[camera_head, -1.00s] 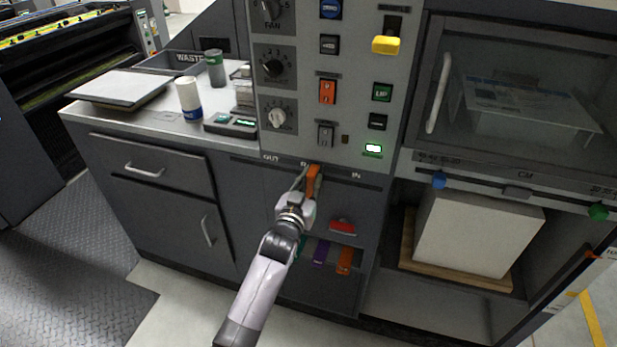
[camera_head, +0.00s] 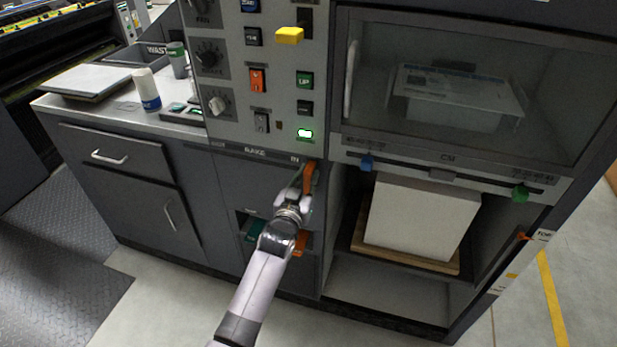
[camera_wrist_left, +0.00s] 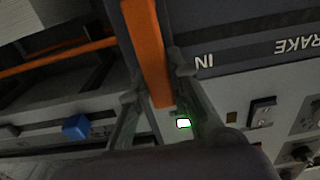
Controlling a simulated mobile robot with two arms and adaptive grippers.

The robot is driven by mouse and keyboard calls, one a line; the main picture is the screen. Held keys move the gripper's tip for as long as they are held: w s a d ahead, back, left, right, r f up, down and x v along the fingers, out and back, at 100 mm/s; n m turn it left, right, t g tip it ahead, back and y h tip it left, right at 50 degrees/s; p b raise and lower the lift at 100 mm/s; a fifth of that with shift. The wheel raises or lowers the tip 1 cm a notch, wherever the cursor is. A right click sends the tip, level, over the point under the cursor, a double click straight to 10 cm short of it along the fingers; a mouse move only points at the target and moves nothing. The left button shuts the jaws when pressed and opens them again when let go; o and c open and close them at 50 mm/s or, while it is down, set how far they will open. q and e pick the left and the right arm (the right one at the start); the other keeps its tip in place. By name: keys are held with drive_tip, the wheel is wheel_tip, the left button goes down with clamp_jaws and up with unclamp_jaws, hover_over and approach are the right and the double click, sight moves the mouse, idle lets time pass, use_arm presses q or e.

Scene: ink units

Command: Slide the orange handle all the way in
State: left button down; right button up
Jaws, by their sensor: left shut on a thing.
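The orange handle (camera_head: 309,178) stands at the right end of the slot labelled RAKE, just below and right of the IN label, in the head view. My left gripper (camera_head: 303,186) is shut on it, one finger on each side. In the left wrist view the orange handle (camera_wrist_left: 148,45) runs down between the two fingers of the gripper (camera_wrist_left: 157,100), close to the IN label. The handle's far end and its mount in the slot are partly hidden. My right gripper is not in view.
The control panel (camera_head: 232,130) with knobs, switches and a lit green indicator (camera_head: 304,133) is above the slot. To the right is an open bay with a white paper stack (camera_head: 420,222) on a wooden board. A blue knob (camera_head: 367,162) sits on the rail nearby.

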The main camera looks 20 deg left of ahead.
use_arm(q)
drive_tip(key=c, duration=1.5)
unclamp_jaws()
drive_tip(key=shift+d, duration=0.4)
drive_tip(key=shift+a, duration=0.1)
drive_tip(key=shift+s, duration=0.55)
drive_tip(key=s, duration=1.1)
drive_tip(key=shift+a, duration=0.2)
drive_tip(key=s+f+g, duration=0.3)
drive_tip(key=s+f, duration=0.2)
drive_tip(key=f, duration=0.7)
drive_tip(key=s+d+f+m+g, duration=0.1)
drive_tip(key=s+f+g, duration=0.3)
drive_tip(key=f, duration=0.7)
drive_tip(key=s+f+g, duration=0.2)
drive_tip(key=s+f, duration=0.4)
drive_tip(key=f, duration=0.6)
drive_tip(key=s+a+f+g, duration=0.2)
drive_tip(key=s+f, duration=0.4)
drive_tip(key=s, duration=0.5)
drive_tip(key=s+a+f+g, duration=0.2)
drive_tip(key=s+f, duration=0.4)
drive_tip(key=s, duration=0.5)
drive_tip(key=s+a+f+m+g, duration=0.1)
drive_tip(key=s+f+g, duration=0.3)
drive_tip(key=s, duration=0.7)
drive_tip(key=shift+s+a+f+y, duration=0.15)
drive_tip(key=shift+a+f+y, duration=0.15)
drive_tip(key=shift+a+f, duration=0.65)
